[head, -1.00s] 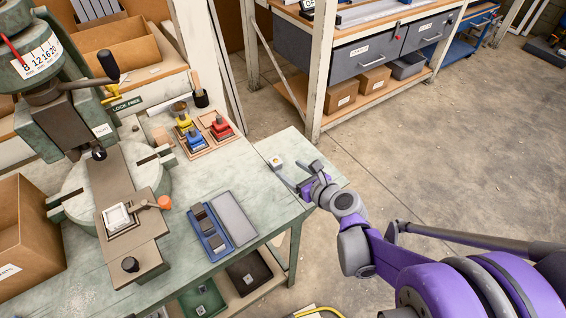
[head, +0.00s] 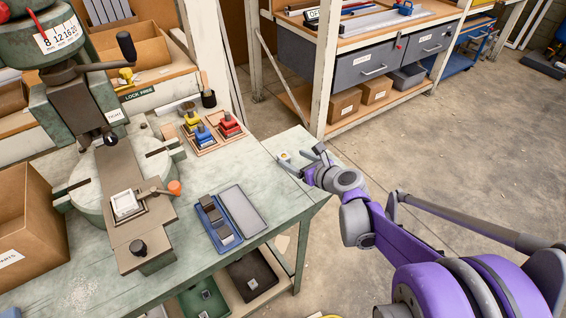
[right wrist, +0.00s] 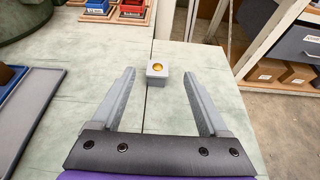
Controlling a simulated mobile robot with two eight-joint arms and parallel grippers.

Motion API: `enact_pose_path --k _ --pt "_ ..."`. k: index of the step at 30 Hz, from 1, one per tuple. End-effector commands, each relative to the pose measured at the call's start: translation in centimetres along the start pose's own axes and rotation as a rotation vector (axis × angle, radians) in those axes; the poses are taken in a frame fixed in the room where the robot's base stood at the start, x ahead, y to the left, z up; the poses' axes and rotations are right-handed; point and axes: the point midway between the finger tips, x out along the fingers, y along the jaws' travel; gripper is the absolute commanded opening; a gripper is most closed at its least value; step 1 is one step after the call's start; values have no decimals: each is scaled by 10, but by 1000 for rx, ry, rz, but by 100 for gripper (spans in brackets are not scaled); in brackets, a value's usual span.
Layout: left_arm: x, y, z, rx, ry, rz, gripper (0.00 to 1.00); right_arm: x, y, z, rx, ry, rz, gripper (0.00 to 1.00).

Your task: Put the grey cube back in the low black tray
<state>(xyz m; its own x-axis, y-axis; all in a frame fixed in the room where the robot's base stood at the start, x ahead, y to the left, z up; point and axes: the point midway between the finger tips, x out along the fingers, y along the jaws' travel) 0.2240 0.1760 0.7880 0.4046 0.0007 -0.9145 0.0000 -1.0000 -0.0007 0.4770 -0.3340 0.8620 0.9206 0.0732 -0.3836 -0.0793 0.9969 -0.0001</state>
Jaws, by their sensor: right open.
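The grey cube (head: 285,156), with a round gold spot on top, sits on the pale green bench end. In the right wrist view the cube (right wrist: 157,76) stands just ahead of and between the fingertips, untouched. My right gripper (head: 303,160) is open and empty, low over the bench; its two fingers also show in the right wrist view (right wrist: 159,88). A low black tray (head: 268,261) lies on the shelf under the bench, with a small grey block in it. My left gripper is not in view.
A blue tray (head: 226,246) of dark blocks and a flat grey tray (head: 243,211) lie on the bench. A wooden board (head: 211,146) holds coloured blocks. The fly press (head: 85,130) stands left. A green tray (head: 190,306) is on the shelf below. Bench around the cube is clear.

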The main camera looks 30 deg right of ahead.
Motion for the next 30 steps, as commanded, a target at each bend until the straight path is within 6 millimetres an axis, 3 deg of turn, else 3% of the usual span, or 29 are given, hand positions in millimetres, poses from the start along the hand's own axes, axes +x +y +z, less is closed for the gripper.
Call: enact_pose_path --k 8,15,25,30 --pt "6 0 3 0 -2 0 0 25 2 -4 1 0 2 78" --pt "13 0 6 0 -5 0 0 60 3 -12 0 0 1 78" --pt "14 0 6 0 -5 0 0 67 3 -11 1 0 0 78" --pt "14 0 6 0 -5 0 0 66 3 -11 1 0 0 47"
